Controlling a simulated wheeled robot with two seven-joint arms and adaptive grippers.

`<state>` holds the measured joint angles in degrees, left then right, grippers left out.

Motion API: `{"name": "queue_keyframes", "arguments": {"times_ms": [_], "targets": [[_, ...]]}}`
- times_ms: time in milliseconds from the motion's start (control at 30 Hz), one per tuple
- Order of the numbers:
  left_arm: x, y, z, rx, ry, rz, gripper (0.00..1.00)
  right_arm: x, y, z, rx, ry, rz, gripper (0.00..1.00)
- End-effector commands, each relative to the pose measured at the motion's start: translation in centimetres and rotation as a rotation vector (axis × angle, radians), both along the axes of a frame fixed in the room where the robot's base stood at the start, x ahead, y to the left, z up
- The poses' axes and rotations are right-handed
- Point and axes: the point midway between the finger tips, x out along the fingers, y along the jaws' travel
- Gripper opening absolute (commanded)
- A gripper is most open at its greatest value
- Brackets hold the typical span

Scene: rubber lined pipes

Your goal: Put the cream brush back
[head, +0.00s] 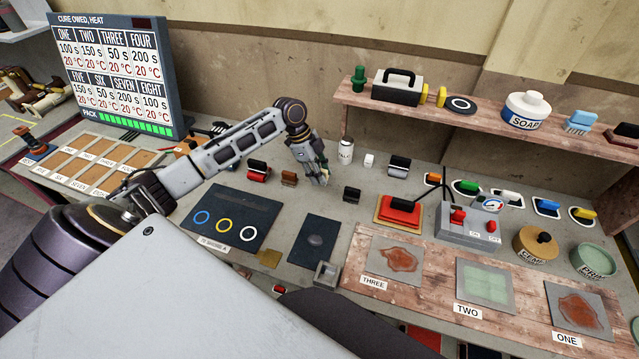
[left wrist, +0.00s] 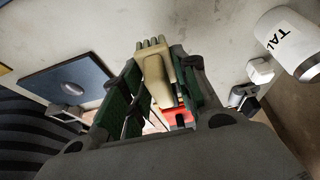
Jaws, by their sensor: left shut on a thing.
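The cream brush (left wrist: 155,80) shows in the left wrist view, between the green-padded fingers of my left gripper (left wrist: 160,95), which is shut on it. Its toothed end points away from my wrist. In the head view my left gripper (head: 318,172) hangs above the middle of the bench, and the brush is mostly hidden by the fingers. A row of coloured-handled items in pale-rimmed places stands at the back right, among them a white one (head: 509,197) and a green one (head: 467,187). Which place belongs to the cream brush I cannot tell. My right gripper is out of view.
A white TALC container (head: 346,151) and small blocks stand behind my left gripper. A red-topped pad (head: 400,210) and a grey switch box (head: 478,228) lie to its right. A raised shelf (head: 440,112) runs along the wall. Dark mats (head: 230,215) lie nearer me.

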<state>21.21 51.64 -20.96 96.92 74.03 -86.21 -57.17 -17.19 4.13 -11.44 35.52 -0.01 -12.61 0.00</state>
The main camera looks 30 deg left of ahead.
Motion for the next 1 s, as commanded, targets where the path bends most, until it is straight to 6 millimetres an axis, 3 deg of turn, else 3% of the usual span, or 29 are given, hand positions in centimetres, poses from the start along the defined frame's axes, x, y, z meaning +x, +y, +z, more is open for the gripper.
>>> {"name": "queue_keyframes", "arguments": {"times_ms": [300,700,1000], "targets": [[0.0,0.0,-0.2,-0.001,0.000,0.000,0.08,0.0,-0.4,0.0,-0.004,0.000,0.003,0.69],[0.0,0.0,-4.4,-0.001,0.001,0.001,0.08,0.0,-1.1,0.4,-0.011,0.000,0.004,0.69],[0.0,0.0,-5.0,-0.001,-0.001,0.000,0.08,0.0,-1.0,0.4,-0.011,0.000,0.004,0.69]]}}
